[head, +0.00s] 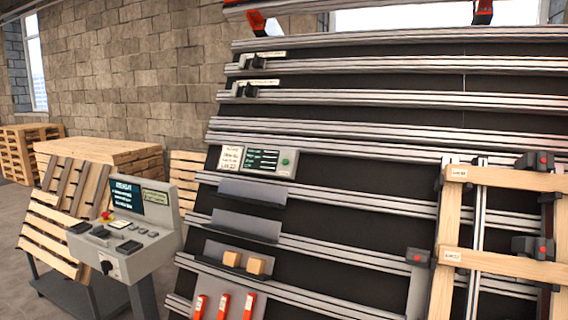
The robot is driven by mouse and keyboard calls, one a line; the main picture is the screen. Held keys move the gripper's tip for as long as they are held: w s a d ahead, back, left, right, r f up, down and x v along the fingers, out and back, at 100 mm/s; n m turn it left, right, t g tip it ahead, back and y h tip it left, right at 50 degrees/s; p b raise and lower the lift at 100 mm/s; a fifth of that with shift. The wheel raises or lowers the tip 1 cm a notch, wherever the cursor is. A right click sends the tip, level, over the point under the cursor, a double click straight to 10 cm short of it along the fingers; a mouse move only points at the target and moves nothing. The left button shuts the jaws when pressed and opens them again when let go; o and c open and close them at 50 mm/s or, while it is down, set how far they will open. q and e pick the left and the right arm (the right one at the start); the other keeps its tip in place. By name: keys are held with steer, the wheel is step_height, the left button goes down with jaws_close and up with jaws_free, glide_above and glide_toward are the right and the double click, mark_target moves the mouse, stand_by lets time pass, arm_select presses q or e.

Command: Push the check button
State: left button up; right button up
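A grey panel box (269,151) is mounted on the slanted rack, with a small dark screen (262,160) and one round green button (285,162) at its right end. A pale label card (230,158) is beside it on the left. A grey console (150,237) on a post stands at the lower left, with a screen (126,194), a red knob-like button (107,216) and several small keys. The lettering is too small to read, so I cannot tell which button is labelled check. Neither of my grippers is in view.
The slanted black rack (330,205) with metal rails fills the right side. A wooden frame (500,175) is held by dark clamps at the right. Small wood blocks (256,265) and red-and-white items (223,305) sit low. Wooden pallets (95,152) are stacked behind the console.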

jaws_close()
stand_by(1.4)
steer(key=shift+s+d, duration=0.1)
